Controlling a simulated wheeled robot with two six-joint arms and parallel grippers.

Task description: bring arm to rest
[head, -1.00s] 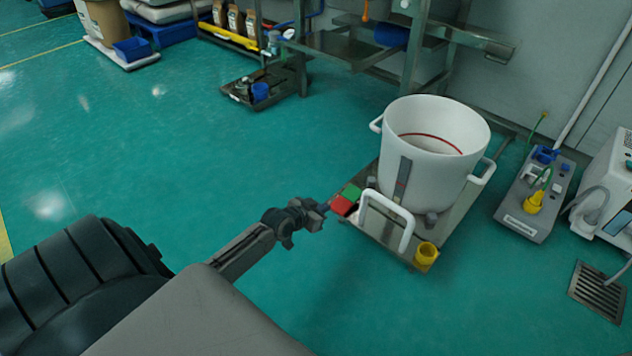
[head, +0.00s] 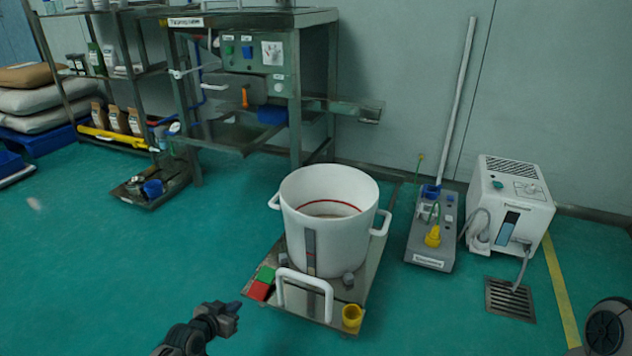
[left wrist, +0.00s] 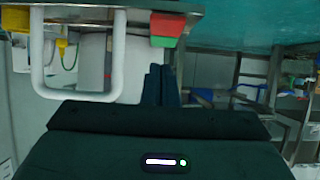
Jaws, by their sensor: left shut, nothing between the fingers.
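My left gripper (head: 232,308) is shut and empty at the bottom of the head view. It is just left of and below a red block (head: 258,291) and green block (head: 265,274) on the corner of a metal platform (head: 365,288). I cannot tell whether it touches them. In the left wrist view its dark fingers (left wrist: 161,84) are together, with the red block (left wrist: 168,23) and green block (left wrist: 163,42) above them. My right gripper is not in view.
A white bucket (head: 328,240) stands on the platform, behind a white handle (head: 305,282) and a yellow cup (head: 352,316). A grey unit (head: 432,245) and a white machine (head: 510,205) stand right. A metal frame (head: 295,95) stands behind.

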